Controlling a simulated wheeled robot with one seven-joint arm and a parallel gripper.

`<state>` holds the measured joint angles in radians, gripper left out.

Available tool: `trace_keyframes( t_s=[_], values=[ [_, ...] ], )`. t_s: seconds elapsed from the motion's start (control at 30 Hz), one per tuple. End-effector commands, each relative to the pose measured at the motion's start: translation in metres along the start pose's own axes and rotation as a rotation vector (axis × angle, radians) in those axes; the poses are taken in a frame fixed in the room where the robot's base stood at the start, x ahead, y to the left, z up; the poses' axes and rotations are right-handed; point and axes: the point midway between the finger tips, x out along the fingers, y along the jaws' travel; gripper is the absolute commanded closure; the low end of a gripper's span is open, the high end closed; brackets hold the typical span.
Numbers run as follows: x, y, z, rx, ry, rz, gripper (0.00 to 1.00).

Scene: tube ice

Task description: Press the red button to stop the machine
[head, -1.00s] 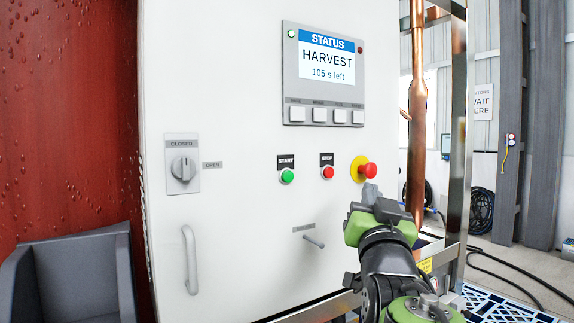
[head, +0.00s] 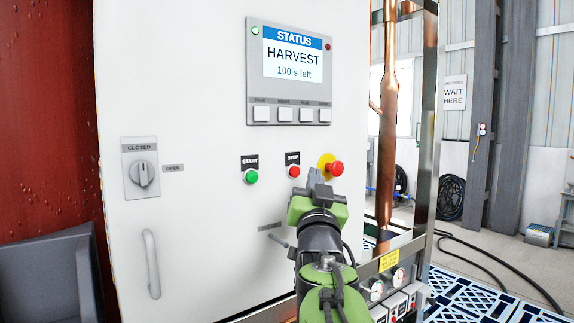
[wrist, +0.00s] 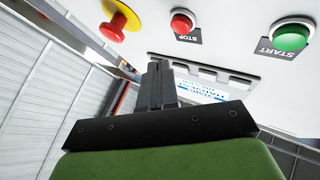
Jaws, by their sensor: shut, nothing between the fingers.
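The white machine panel (head: 200,90) carries a small red button (head: 294,171) under a STOP label. A larger red mushroom button (head: 335,168) on a yellow disc sits just to its right. A green button (head: 251,176) under a START label is to the left. My gripper (head: 315,176) is shut and empty, with its tips just below and between the two red ones in the head view. In the wrist view my gripper (wrist: 157,68) points toward the panel, with the STOP button (wrist: 182,22) and the mushroom button (wrist: 120,24) beyond it. I see no contact with any button.
A status screen (head: 293,60) reads HARVEST, 100 s left. A copper pipe (head: 388,130) and a metal post stand at right.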

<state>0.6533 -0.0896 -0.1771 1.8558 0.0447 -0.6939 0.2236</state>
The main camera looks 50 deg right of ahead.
Motion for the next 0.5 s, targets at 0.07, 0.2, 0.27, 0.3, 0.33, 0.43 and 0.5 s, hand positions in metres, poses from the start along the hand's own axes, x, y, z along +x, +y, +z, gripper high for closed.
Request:
trace_keyframes(
  t_s=[0.07,0.2,0.27,0.3,0.33,0.43,0.5],
  values=[
    [0.009,-0.006,0.005,0.000,-0.001,-0.002,1.00],
    [0.017,-0.012,0.012,0.000,-0.001,-0.001,1.00],
    [0.019,-0.014,0.013,0.000,0.000,0.000,1.00],
    [0.020,-0.014,0.014,0.001,0.000,0.000,1.00],
    [0.020,-0.014,0.014,0.001,0.000,0.000,1.00],
    [0.020,-0.014,0.015,0.000,0.000,0.000,1.00],
    [0.020,-0.014,0.015,0.000,0.000,0.000,1.00]
  ],
)
